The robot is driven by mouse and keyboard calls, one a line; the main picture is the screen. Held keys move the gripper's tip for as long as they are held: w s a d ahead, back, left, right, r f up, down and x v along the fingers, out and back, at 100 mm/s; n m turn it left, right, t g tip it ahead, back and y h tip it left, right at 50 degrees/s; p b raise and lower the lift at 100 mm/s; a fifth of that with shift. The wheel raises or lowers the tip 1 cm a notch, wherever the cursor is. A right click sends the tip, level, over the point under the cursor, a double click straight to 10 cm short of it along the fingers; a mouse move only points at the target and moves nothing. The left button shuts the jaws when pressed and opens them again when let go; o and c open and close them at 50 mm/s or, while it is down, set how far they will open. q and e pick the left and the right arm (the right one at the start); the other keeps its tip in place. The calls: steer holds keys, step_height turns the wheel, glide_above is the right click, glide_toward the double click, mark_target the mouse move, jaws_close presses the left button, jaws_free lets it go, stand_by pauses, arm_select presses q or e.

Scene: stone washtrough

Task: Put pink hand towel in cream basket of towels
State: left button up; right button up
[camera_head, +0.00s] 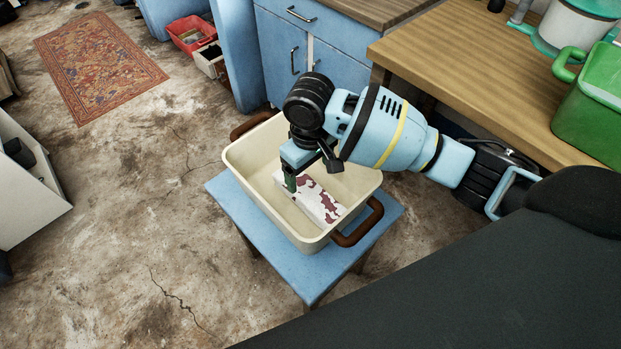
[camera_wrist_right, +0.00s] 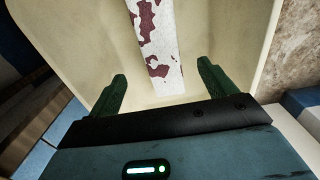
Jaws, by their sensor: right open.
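The cream basket (camera_head: 236,165) with brown handles stands on a small blue table. Inside it lies a white, block-shaped folded piece with maroon patches (camera_head: 322,204), which may be the towel; no plain pink towel shows. My right gripper (camera_head: 290,182) reaches down into the basket at the left end of this piece. In the right wrist view its two green fingers (camera_wrist_right: 163,85) are spread apart with nothing gripped. The patched piece (camera_wrist_right: 160,45) lies beyond and between them, on the pale basket floor (camera_wrist_right: 95,45). My left gripper is out of view.
The blue table (camera_head: 228,208) has a narrow free rim around the basket. A wooden counter (camera_head: 470,75) with a green tub (camera_head: 590,115) stands at right. Blue cabinets (camera_head: 335,70) are behind. A red basket (camera_head: 190,33) and a patterned rug (camera_head: 98,62) lie on the open floor.

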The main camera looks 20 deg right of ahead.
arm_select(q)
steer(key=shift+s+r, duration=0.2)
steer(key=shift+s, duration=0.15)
arm_select(e)
steer(key=shift+r, duration=1.45)
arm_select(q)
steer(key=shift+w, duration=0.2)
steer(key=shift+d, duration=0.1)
